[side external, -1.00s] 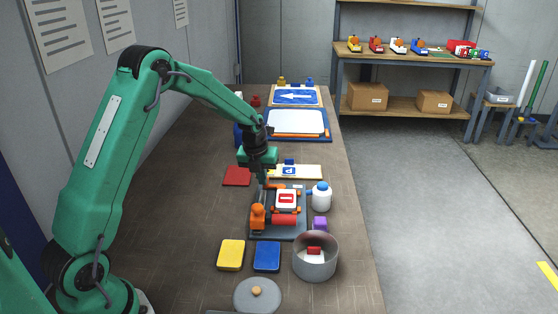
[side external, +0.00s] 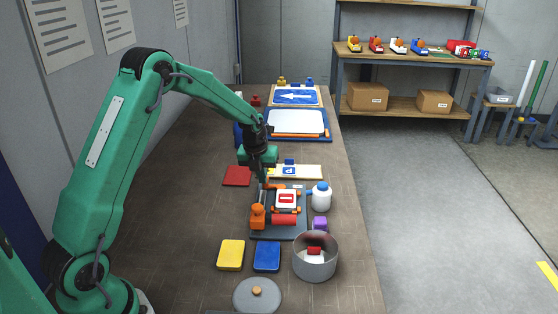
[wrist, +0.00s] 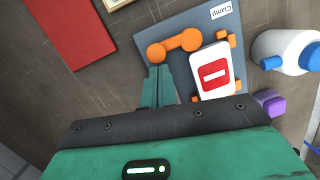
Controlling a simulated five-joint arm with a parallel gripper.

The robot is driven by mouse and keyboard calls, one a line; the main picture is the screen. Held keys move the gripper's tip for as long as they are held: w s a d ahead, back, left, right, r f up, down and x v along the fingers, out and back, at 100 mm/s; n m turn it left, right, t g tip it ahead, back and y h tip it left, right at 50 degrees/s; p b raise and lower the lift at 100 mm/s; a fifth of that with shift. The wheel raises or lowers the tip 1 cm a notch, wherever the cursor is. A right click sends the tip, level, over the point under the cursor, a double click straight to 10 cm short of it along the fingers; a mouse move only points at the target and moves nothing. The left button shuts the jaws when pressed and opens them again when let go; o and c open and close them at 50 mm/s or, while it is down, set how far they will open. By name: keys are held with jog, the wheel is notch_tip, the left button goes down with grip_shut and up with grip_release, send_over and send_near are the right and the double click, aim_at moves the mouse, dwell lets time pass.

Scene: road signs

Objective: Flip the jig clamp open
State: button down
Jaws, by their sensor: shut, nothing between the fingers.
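The jig (side external: 262,236) is a dark blue-grey plate on the bench, also in the wrist view (wrist: 180,24) with a "Clamp" label. A white sign plate (side external: 286,196) with a red no-entry mark sits in it between orange blocks; it also shows in the wrist view (wrist: 214,74). An orange clamp arm (wrist: 176,45) with round ends lies flat at the plate's edge, beside the sign. My gripper (wrist: 160,72) is shut and empty, pointing down, its tips right by the arm's left round end. I cannot tell if they touch. In the side view my gripper (side external: 264,180) is at the jig's far-left corner.
A white bottle with blue cap (side external: 321,197) and a purple block (side external: 320,223) stand right of the jig. A red pad (side external: 237,176) is at left.

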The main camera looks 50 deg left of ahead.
jog(key=shift+w+a, duration=0.15)
jog(key=shift+a, duration=0.2)
jog(key=shift+w+a, duration=0.25)
jog(key=shift+a, duration=0.2)
jog(key=shift+w+a, duration=0.9)
jog(key=shift+w, duration=0.25)
jog(key=shift+w+a, duration=0.2)
jog(key=shift+w, duration=0.25)
jog(key=shift+w+a, duration=0.15)
jog(key=shift+w, duration=0.45)
